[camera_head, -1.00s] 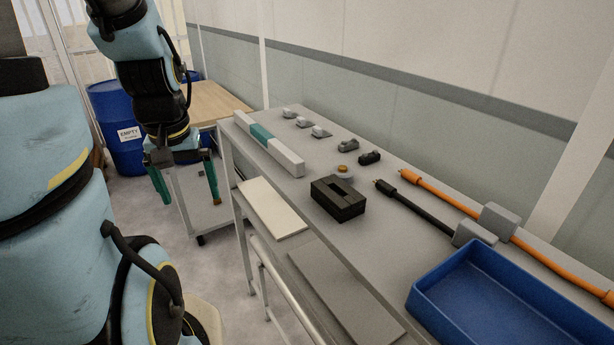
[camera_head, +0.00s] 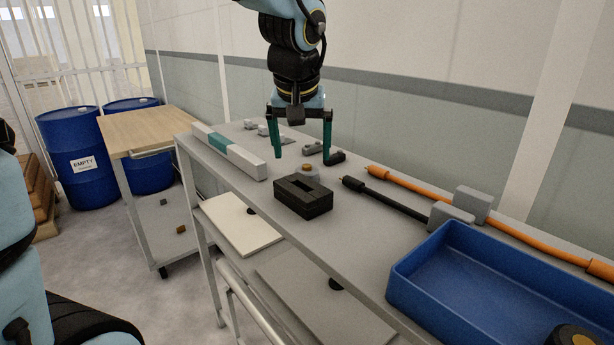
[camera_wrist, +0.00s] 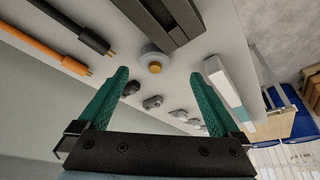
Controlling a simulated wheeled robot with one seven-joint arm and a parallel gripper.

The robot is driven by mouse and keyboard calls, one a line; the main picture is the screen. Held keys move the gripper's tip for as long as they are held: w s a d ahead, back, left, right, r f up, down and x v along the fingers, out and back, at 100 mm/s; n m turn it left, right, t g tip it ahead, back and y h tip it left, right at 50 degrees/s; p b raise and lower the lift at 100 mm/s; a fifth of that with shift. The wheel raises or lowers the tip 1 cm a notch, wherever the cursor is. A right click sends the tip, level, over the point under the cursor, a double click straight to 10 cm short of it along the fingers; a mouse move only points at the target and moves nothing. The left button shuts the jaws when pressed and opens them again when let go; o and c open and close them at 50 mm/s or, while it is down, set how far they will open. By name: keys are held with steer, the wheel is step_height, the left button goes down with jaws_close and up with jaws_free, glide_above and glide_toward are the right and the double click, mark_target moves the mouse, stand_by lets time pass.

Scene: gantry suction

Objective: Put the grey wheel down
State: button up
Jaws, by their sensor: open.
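The grey wheel (camera_head: 308,172), a small round grey piece with a brass-coloured centre, sits on the grey bench (camera_head: 375,215) just behind the slotted black block (camera_head: 304,198). The block partly hides it in the head view. My gripper (camera_head: 302,155) is open, with its two green fingers pointing down over the bench around the wheel's area. In the wrist view the wheel (camera_wrist: 148,50) shows between and beyond the fingertips (camera_wrist: 166,66), with nothing held. I cannot tell the exact height of the fingertips above the bench.
Several small grey and black parts (camera_head: 314,148) lie along the back. A white and teal bar (camera_head: 230,152) lies at the left. Black and orange rods (camera_head: 400,203) with grey blocks lie right of the wheel. A blue tray (camera_head: 440,310) fills the right front.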

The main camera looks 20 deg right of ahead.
mark_target(307, 170)
steer(key=shift+d+p+x, duration=0.15)
steer(key=shift+d+x, duration=0.05)
steer(key=shift+x, duration=1.3)
steer(key=shift+d+p+x, duration=0.15)
steer(key=shift+d+x, duration=0.1)
steer(key=shift+x, duration=1.25)
steer(key=shift+r, duration=0.1)
steer(key=c, duration=1.5)
steer(key=shift+r, duration=0.1)
jaws_close()
